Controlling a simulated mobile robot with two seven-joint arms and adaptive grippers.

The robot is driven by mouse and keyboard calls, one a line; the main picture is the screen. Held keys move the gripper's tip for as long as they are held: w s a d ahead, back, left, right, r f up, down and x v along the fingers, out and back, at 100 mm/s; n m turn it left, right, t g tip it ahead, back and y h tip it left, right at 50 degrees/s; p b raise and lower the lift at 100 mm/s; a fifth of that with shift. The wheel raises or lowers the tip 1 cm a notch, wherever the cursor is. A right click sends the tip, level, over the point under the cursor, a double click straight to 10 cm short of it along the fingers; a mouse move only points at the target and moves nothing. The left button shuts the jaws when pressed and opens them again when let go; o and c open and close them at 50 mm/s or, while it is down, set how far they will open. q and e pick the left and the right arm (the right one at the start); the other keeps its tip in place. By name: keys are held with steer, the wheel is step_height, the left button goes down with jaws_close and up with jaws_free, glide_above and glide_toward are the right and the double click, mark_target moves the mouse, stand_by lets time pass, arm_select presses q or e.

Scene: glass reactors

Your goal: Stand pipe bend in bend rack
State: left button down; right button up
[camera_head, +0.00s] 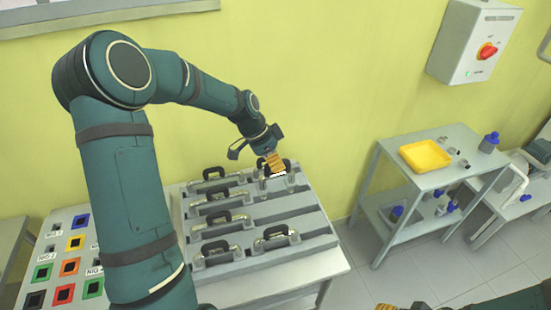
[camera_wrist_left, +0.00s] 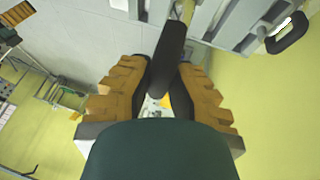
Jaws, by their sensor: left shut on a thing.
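Several grey pipe bends with black handles, among them one at the front right (camera_head: 275,239), stand in the grey bend rack (camera_head: 312,226). My left gripper (camera_head: 275,167) is over the rack's back right part, fingers pointing down. It is shut on the black handle of a pipe bend (camera_head: 290,181); the handle shows between the orange fingers in the left wrist view (camera_wrist_left: 172,55). The fingers partly hide this bend, and I cannot tell whether it touches the rack. Only a tip of my right gripper (camera_head: 388,307) shows at the bottom edge.
A panel with coloured square sockets (camera_head: 53,243) lies left of the rack. To the right, a grey shelf table (camera_head: 424,183) holds a yellow tray (camera_head: 425,156) and blue-capped bottles. A control box with a red switch (camera_head: 474,42) hangs on the yellow wall. Floor shows between the tables.

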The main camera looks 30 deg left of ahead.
arm_select(q)
steer(key=shift+f, duration=2.3)
step_height(320, 180, down, 12)
steer(key=b, duration=0.7)
steer(key=shift+f+b, duration=0.3)
steer(key=shift+b, duration=0.35)
stand_by(0.5)
steer(key=c, duration=0.9)
jaws_free()
steer(key=shift+c, duration=0.2)
